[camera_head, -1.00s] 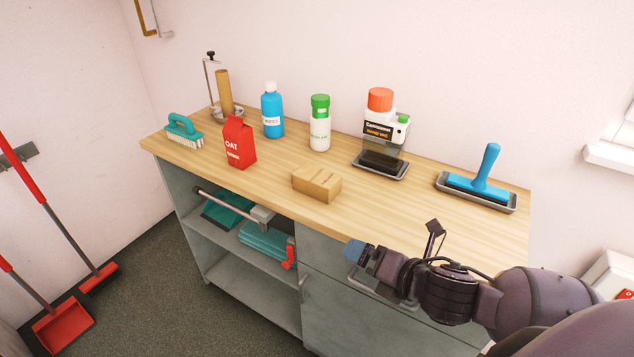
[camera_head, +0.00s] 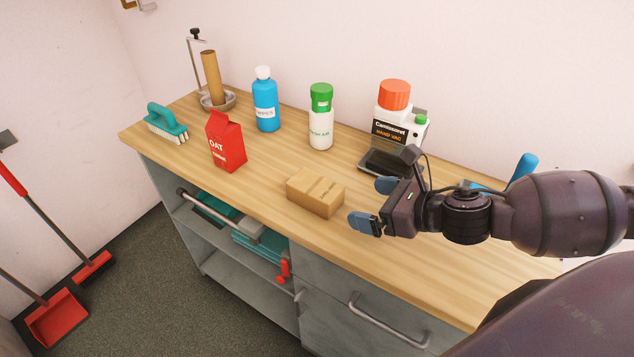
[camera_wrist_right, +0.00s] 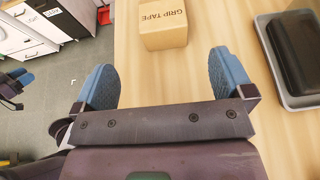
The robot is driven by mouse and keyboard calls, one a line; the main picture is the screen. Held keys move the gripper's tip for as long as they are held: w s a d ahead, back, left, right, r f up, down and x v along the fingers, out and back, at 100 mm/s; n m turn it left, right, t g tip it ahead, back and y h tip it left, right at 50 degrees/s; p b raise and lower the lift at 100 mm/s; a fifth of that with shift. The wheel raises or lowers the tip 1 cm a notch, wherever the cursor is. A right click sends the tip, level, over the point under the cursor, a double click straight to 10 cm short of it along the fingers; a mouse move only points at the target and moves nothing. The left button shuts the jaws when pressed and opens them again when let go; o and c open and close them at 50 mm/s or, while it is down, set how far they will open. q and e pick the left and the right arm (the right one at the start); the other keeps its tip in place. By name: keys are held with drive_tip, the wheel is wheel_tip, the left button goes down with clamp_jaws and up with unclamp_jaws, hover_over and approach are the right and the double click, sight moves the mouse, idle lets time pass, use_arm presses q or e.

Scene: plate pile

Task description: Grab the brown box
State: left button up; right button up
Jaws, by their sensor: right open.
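The brown box (camera_head: 316,191) lies on the wooden counter near its front edge, in the middle of the head view. In the right wrist view the box (camera_wrist_right: 163,24) shows the print "GRIP TAPE" and sits beyond the fingers, between their lines. My right gripper (camera_head: 372,204) is open and empty, just right of the box, with its blue fingertips pointing at it and a gap between. The wrist view shows both fingers of this gripper (camera_wrist_right: 160,62) spread apart. Part of my left gripper (camera_wrist_right: 14,80) shows at the left edge of the wrist view, too small to read.
A dark tray (camera_wrist_right: 290,99) is right of the gripper. The counter (camera_head: 265,205) around the box is clear.

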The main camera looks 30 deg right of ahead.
sight(338, 196)
drive_tip(key=shift+w+a+f, duration=0.15)
drive_tip(key=shift+w+a, duration=0.05)
drive_tip(key=shift+w, duration=0.1)
drive_tip(key=b+x, duration=0.1)
drive_tip(key=x, duration=0.2)
drive_tip(key=shift+w+a+f, duration=0.1)
drive_tip(key=shift+w+f, duration=0.05)
drive_tip(key=shift+w, duration=0.05)
drive_tip(key=shift+w+a+f, duration=0.2)
drive_tip(key=shift+w+a, duration=0.05)
drive_tip(key=shift+w, duration=0.25)
drive_tip(key=x, duration=0.2)
drive_tip(key=b+x, duration=0.1)
drive_tip(key=x, duration=0.1)
drive_tip(key=shift+w+d, duration=0.15)
drive_tip(key=shift+d, duration=0.1)
drive_tip(key=shift+w+a+f, duration=0.15)
drive_tip(key=shift+w, duration=0.15)
use_arm(q)
drive_tip(key=shift+w+f, duration=0.25)
drive_tip(key=shift+f, duration=0.25)
use_arm(e)
drive_tip(key=shift+w+a, duration=0.1)
drive_tip(key=shift+w, duration=0.05)
